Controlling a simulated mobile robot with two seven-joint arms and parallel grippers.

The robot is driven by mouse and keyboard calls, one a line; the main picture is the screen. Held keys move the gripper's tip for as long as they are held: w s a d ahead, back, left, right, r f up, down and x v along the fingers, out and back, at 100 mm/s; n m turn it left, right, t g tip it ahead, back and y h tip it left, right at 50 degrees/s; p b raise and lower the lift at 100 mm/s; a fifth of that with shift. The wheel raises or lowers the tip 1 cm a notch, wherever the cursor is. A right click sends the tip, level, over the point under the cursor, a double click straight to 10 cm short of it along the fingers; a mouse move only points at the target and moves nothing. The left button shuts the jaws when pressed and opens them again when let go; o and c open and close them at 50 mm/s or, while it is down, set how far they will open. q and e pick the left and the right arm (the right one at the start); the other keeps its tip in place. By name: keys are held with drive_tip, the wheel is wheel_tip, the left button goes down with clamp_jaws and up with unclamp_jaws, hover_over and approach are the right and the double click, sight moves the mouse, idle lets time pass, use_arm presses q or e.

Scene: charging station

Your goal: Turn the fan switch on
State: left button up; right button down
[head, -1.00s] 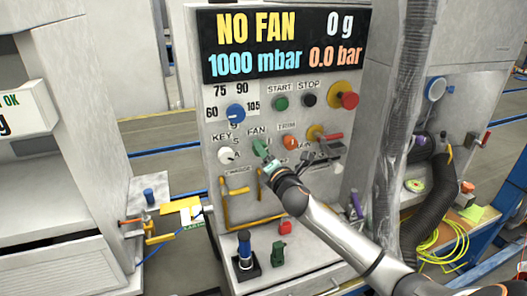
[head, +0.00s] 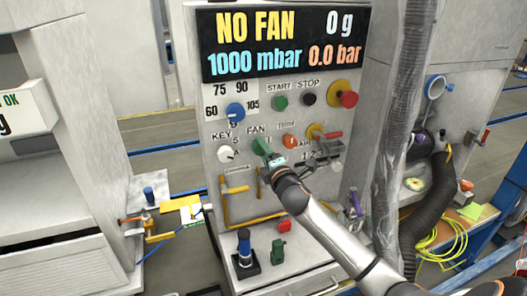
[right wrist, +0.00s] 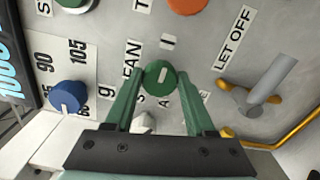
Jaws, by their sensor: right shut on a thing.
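The green fan switch (right wrist: 159,82) is a round knob with a pale mark on its face, below the FAN label on the grey panel. My right gripper (right wrist: 160,86) has its two green fingers on either side of the knob, shut on it. In the head view the right gripper (head: 264,149) reaches the panel from the lower right and hides most of the knob. The display (head: 285,43) above reads NO FAN, 0 g, 1000 mbar and 0.0 bar. My left gripper is out of view.
Close around sit a white KEY knob (head: 228,154), a blue dial (head: 235,113), an orange knob (head: 290,141) and a grey lever (head: 322,153). A red stop button (head: 349,99) is higher right. A yellow rail (head: 225,205) runs below. A grey hose hangs at right.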

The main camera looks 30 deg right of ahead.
drive_tip(key=shift+c, duration=1.3)
unclamp_jaws()
drive_tip(key=shift+s, duration=0.15)
drive_tip(key=b+v, duration=0.1)
drive_tip(key=v, duration=1.1)
drive_tip(key=shift+s+a, duration=0.1)
